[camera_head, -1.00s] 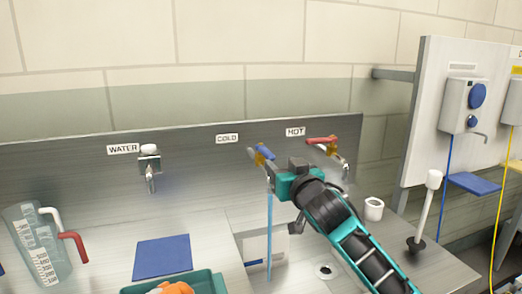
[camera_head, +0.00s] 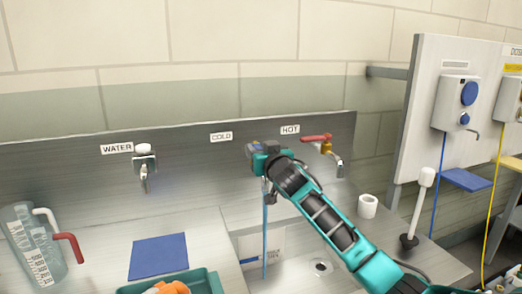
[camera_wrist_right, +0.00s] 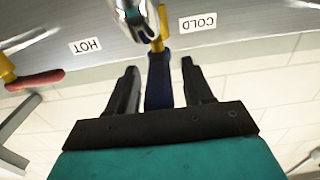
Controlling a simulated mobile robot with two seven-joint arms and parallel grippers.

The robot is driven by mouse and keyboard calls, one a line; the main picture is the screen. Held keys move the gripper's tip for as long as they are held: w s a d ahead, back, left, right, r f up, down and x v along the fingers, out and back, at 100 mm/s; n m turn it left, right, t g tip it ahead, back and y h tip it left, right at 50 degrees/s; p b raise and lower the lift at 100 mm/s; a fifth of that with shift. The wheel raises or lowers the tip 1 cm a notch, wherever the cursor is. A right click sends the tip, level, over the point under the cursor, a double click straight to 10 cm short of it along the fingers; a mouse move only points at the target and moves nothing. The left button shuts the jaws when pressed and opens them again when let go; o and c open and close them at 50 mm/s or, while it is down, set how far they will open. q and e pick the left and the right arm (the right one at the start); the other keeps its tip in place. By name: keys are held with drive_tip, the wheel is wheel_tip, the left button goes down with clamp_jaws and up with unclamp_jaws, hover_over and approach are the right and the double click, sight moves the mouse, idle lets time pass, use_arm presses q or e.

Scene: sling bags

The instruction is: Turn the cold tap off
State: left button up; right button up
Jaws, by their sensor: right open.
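The cold tap's blue lever (camera_wrist_right: 158,82) lies between the two open fingers of my right gripper (camera_wrist_right: 161,72) in the right wrist view, its brass stem and chrome spout (camera_wrist_right: 130,18) just beyond. I cannot tell whether a finger touches the lever. In the head view my right gripper (camera_head: 258,152) is at the tap under the COLD label (camera_head: 221,136) and hides most of it. A stream of water (camera_head: 265,235) runs down from the cold tap. My left gripper is out of view.
The hot tap (camera_head: 325,145) with its red lever stands just right of my gripper. A separate water tap (camera_head: 146,168) is at the left. Jugs (camera_head: 35,240), a blue mat (camera_head: 158,256) and a teal tray (camera_head: 205,280) are on the left counter. A white cup (camera_head: 367,206) stands at the right.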

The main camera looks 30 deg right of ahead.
clamp_jaws()
idle(0.4)
